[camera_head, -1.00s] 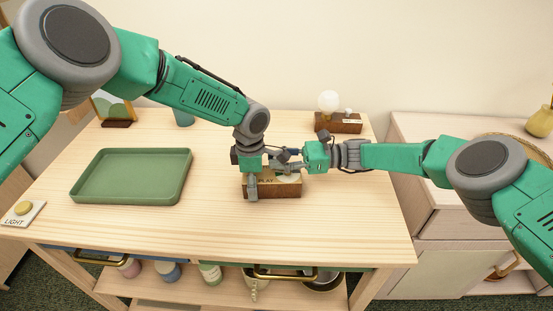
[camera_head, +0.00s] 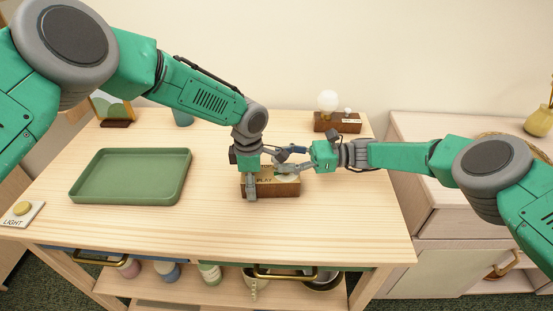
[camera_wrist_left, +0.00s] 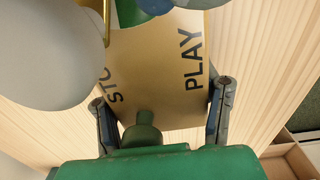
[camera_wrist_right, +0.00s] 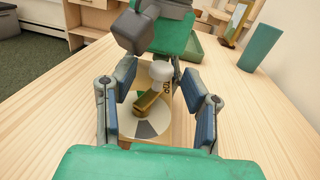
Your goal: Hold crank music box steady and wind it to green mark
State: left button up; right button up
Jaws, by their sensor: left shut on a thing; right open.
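The music box (camera_head: 285,190) is a brown wooden block with a pale top on the table. My left gripper (camera_head: 250,190) is shut on it, with one finger on each side; the left wrist view shows its top (camera_wrist_left: 160,75) reading "PLAY" and part of another word. In the right wrist view, the crank has a white knob (camera_wrist_right: 161,70) and a brass arm (camera_wrist_right: 146,101) over a pale dial (camera_wrist_right: 120,122) with a dark grey sector. My right gripper (camera_head: 283,160) is open, its fingers on either side of the knob.
A green tray (camera_head: 130,198) lies on the left of the table. A wooden block with a white globe (camera_head: 328,100) stands at the back right. A light switch (camera_head: 22,210) is at the left edge. The table front is clear.

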jog(key=d, duration=0.3)
jog(key=w+d, duration=0.1)
jog(key=d, duration=0.6)
jog(key=shift+w+f, duration=0.1)
jog(key=shift+w, duration=0.3)
